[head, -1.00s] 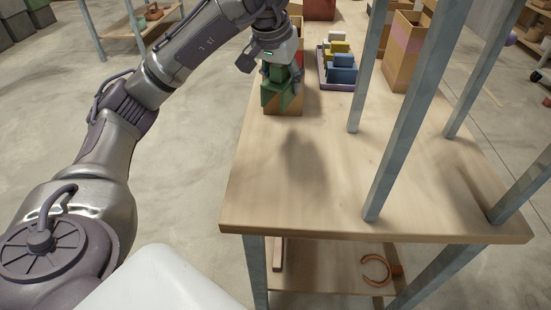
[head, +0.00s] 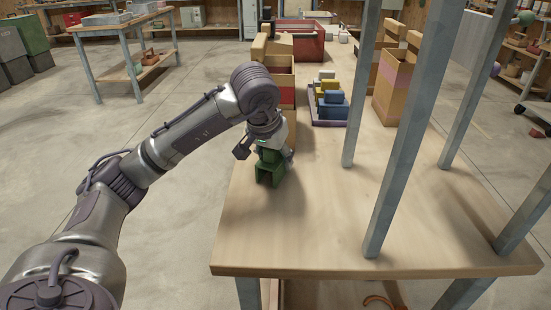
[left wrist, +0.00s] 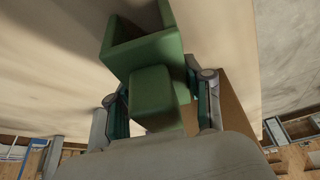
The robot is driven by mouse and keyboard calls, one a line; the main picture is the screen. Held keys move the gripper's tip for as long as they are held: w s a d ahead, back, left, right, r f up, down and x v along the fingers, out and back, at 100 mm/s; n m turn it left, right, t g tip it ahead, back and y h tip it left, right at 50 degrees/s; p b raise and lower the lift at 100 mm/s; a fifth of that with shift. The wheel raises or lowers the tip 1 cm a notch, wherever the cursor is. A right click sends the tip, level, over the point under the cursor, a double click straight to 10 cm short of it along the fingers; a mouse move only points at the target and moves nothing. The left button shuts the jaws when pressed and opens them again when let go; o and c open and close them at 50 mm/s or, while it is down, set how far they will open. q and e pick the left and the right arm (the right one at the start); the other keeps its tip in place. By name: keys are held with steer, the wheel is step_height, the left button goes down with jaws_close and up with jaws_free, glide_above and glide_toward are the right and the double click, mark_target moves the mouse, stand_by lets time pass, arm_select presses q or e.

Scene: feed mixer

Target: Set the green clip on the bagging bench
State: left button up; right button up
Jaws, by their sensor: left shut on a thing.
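The green clip (head: 270,170) is a blocky green piece with an open, channel-like end. My left gripper (head: 271,150) is shut on it and holds it over the left part of the wooden bench (head: 300,235). In the left wrist view the clip (left wrist: 145,52) sits between the two fingers (left wrist: 162,100), its open end pointing away from the gripper. The bench top shows behind it. I cannot tell whether the clip touches the bench. My right gripper is not in view.
Grey posts (head: 400,140) rise from the bench. The front bench top is clear.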

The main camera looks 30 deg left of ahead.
mark_target(266, 165)
arm_select(q)
steer(key=shift+f, duration=0.1)
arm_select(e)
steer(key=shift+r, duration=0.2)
arm_select(q)
steer(key=o, duration=0.9)
steer(key=shift+o, duration=0.2)
steer(key=shift+r, duration=0.25)
steer(key=p+v, duration=0.2)
steer(key=v, duration=0.9)
steer(key=shift+s+r, duration=0.2)
steer(key=shift+r, duration=0.15)
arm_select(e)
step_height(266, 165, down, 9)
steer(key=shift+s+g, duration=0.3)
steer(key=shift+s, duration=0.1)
